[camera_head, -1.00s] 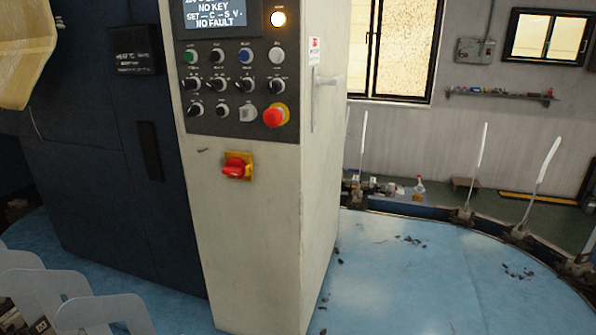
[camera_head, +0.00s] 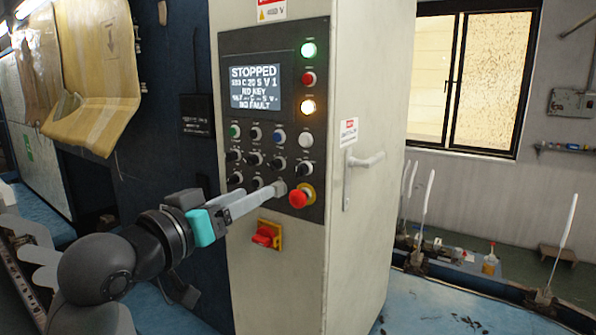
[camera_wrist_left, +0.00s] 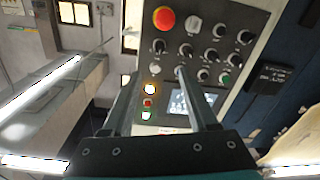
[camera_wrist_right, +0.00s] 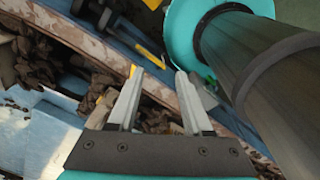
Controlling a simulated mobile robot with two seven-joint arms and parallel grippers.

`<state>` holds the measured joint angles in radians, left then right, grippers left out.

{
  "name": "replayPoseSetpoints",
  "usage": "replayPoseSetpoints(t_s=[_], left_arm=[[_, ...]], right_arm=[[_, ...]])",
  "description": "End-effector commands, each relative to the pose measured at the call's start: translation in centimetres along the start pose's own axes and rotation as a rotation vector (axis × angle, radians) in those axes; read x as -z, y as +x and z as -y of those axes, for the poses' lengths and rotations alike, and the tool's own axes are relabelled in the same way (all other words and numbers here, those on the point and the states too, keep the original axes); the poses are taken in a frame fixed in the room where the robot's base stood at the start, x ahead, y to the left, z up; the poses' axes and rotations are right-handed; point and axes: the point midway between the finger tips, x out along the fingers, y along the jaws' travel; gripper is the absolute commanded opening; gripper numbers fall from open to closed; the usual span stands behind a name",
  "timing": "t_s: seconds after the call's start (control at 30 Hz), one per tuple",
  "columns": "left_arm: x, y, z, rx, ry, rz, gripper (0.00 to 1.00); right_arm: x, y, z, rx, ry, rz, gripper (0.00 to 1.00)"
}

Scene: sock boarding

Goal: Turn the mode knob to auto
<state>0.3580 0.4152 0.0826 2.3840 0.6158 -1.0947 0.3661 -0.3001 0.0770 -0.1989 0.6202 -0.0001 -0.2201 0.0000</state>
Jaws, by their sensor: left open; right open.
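The control panel (camera_head: 268,110) is on the front of a light grey cabinet. It carries several black selector knobs (camera_head: 254,159); their labels are too small to read, so I cannot tell which is the mode knob. My left gripper (camera_head: 280,189) reaches from the left to the panel's lower rows, beside the red emergency stop (camera_head: 299,197), and hides part of the bottom row. In the left wrist view its two fingers (camera_wrist_left: 158,72) are apart and empty, before the knobs (camera_wrist_left: 185,50). Contact with a knob cannot be told. My right gripper (camera_wrist_right: 158,72) is open and empty, away from the panel.
The screen (camera_head: 255,90) reads STOPPED and NO FAULT. A red and yellow rotary switch (camera_head: 267,236) sits below the panel. A door handle (camera_head: 366,160) sticks out on the cabinet's right side. Brown debris (camera_wrist_right: 35,65) lies below my right gripper.

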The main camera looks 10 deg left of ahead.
Motion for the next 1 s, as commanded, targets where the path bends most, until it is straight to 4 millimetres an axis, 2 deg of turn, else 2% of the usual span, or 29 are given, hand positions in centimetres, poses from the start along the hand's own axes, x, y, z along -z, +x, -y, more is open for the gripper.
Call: replayPoseSetpoints(t_s=[0.2,0.6,0.8,1.0], left_arm=[[0.1,3.8,-0.1,-0.002,-0.003,0.0,0.59],[0.1,10.1,-0.1,0.0,-0.002,0.0,0.59],[0.1,12.3,0.0,0.0,-0.001,0.0,0.59],[0.0,13.5,-0.1,0.0,0.001,0.0,0.59]], right_arm=[[0.1,-0.8,0.0,0.001,-0.001,0.0,0.5],[0.2,-1.9,0.0,0.001,-0.002,0.0,0.5],[0.2,-2.3,-0.1,-0.001,-0.003,0.0,0.5],[0.2,-2.5,-0.2,-0.002,-0.003,0.0,0.5]])
